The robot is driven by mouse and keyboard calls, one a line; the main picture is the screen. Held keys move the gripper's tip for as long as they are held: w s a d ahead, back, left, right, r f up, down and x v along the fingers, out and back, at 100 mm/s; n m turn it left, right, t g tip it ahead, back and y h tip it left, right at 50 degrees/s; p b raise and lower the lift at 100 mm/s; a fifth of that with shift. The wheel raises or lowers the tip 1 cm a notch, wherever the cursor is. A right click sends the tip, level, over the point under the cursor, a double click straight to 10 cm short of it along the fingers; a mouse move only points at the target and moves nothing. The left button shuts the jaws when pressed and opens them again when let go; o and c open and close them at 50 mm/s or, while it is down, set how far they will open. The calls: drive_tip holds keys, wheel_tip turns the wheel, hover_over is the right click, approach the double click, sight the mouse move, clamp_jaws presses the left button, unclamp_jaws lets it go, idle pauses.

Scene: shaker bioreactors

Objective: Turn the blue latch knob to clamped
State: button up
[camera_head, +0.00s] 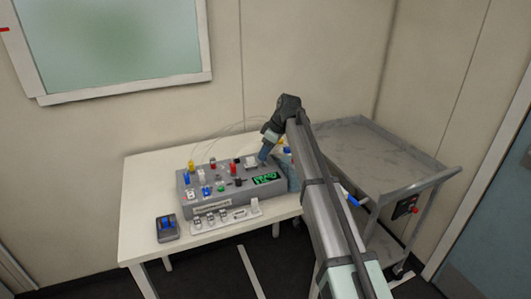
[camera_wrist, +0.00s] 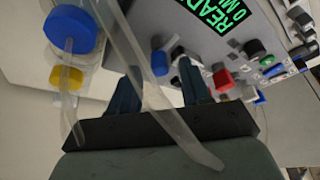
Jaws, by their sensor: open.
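My gripper (camera_head: 266,150) is at the right end of the grey control box (camera_head: 222,197), above the table. In the wrist view my gripper (camera_wrist: 160,82) has its two dark fingers apart, with nothing visibly held. A small blue knob (camera_wrist: 160,64) on the box face appears in the gap between the fingers, beyond their tips; contact cannot be seen. Its turned position cannot be read. The head view shows another blue knob (camera_head: 206,190) on the box top. I cannot tell for certain which blue knob is the latch.
A bottle with a large blue cap (camera_wrist: 70,28) and a yellow cap (camera_wrist: 67,78) stands beside the gripper, with clear tubes crossing the view. Red knobs (camera_wrist: 222,78) and a green display (camera_wrist: 215,14) are close. A grey cart (camera_head: 370,155) stands right of the white table (camera_head: 140,190).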

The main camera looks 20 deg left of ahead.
drive_tip(key=shift+a+f, duration=0.2)
drive_tip(key=shift+f, duration=0.25)
drive_tip(key=shift+c, duration=0.4)
clamp_jaws()
